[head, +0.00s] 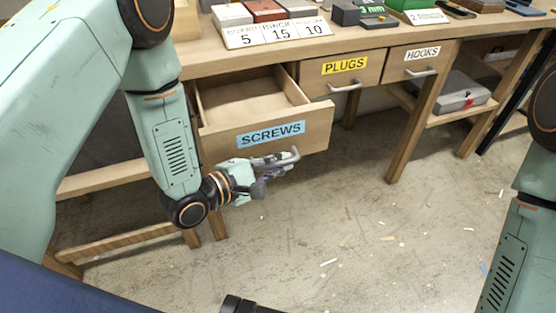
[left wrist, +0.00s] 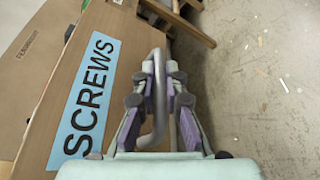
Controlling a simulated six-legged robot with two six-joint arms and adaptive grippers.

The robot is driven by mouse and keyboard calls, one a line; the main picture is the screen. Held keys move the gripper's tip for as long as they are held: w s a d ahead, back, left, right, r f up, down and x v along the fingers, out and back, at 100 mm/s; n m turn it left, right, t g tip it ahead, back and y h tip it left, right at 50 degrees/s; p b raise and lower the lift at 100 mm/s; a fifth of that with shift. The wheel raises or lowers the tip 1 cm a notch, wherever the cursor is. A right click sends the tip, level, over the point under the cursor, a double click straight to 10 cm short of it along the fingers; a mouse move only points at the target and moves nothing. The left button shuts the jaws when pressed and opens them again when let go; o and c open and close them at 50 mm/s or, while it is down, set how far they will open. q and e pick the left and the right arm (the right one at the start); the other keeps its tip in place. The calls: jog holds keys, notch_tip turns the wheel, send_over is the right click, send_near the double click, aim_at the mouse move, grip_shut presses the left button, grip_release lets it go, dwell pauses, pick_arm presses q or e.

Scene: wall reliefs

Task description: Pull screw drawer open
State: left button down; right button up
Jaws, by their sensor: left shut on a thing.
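The screw drawer (head: 222,144) is pulled out from the wooden bench, and its inside looks empty where I can see it. A blue label reading SCREWS (head: 270,134) is on its front. My left gripper (head: 285,162) is at the lower right of the drawer front, shut on the drawer's metal handle (head: 295,153). In the left wrist view the handle (left wrist: 159,90) runs between the fingers of the gripper (left wrist: 163,75), beside the SCREWS label (left wrist: 90,92). My right gripper is out of view; only part of my right arm shows at the right edge.
The plugs drawer (head: 313,73) and hooks drawer (head: 400,66) are shut to the right. Signs and blocks (head: 265,12) stand on the bench top (head: 225,60). A grey case (head: 461,92) lies on a lower shelf. The concrete floor (head: 330,220) is open, with small scraps.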

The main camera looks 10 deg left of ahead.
pick_arm(q)
jog(key=c, duration=1.4)
grip_release()
jog(key=v, duration=1.2)
